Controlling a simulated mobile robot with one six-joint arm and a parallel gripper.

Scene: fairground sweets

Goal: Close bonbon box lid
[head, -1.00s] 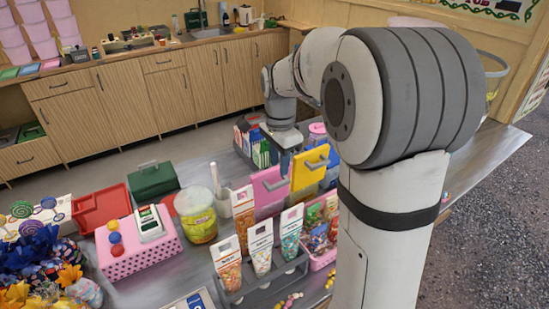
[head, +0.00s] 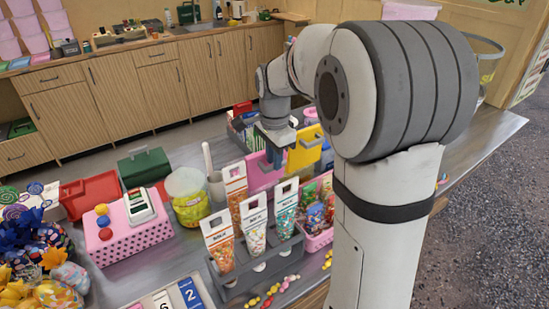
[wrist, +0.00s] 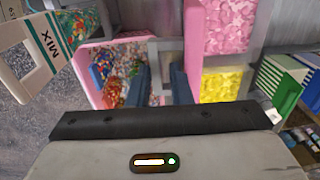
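Two sweet boxes stand side by side with raised lids: a pink lid (head: 262,178) and a yellow lid (head: 304,150), each with a handle. I cannot tell which is the bonbon box. In the wrist view the pink box holds pink sweets (wrist: 227,27) and the other box holds yellow sweets (wrist: 220,86). The pink lid (wrist: 193,40) shows nearly edge-on there, upright, just right of my gripper (wrist: 159,86). My gripper's blue fingers are apart with nothing visible between them. In the head view my gripper (head: 274,155) hangs by the two lids, partly hidden.
A grey rack (head: 256,272) with several paper bags of sweets stands in front. A pink tray (head: 318,240) of packets is beside it. A yellow-green tub (head: 188,205) and a pink dotted box (head: 127,228) stand left. Loose sweets lie near the front edge.

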